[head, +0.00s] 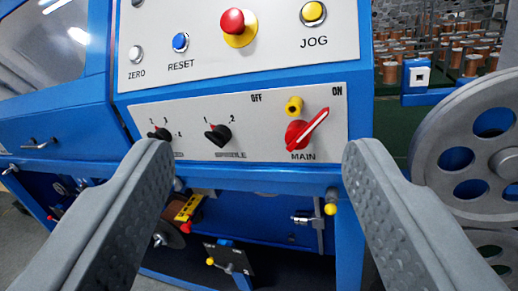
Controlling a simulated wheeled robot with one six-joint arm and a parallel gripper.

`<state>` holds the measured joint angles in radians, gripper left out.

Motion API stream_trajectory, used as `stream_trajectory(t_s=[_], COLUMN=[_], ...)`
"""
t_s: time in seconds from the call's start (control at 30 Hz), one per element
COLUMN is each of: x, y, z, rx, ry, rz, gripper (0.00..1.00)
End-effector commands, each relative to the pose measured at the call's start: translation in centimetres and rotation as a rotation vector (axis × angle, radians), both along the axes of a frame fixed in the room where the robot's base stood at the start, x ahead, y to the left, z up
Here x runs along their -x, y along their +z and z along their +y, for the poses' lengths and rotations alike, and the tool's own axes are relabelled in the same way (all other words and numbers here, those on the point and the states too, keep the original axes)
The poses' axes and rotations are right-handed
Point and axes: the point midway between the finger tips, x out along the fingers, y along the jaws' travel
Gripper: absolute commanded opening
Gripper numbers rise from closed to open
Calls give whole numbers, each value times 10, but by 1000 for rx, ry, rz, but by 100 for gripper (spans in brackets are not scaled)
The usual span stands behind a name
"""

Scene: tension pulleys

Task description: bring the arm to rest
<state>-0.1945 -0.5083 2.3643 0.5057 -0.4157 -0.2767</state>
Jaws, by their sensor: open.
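My gripper (256,160) is open and empty, its two grey fingers spread wide at the left and right of the head view. Its fingertips are in front of the lower edge of a blue machine's control panel. Between them, the panel carries a red MAIN switch (304,131), its handle slanting up toward the ON mark, with a yellow part (294,106) above it. To its left is a black selector knob (218,134), and a red-and-black knob (160,133) is farther left. I cannot tell whether the fingers touch the panel.
Above are a red emergency button (232,21), a yellow JOG button (313,12) and a blue RESET button (181,42). A large grey wheel (475,150) stands close at the right. Copper spools (391,72) are behind. Small yellow-tipped levers (331,208) show below the panel.

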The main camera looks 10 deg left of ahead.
Motion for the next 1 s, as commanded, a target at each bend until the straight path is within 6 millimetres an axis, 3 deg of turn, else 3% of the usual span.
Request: stream_trajectory(t_s=[0.13,0.27,0.7,0.83,1.0], x=[4,22,133,158,175], y=[3,12,35,34,32], z=[-1,-7,-40,-48,-55], rx=[3,19,154,186,205], ry=[4,22,41,20,2], rz=[-1,1,77,106,128], gripper=[60,60,60,60,60])
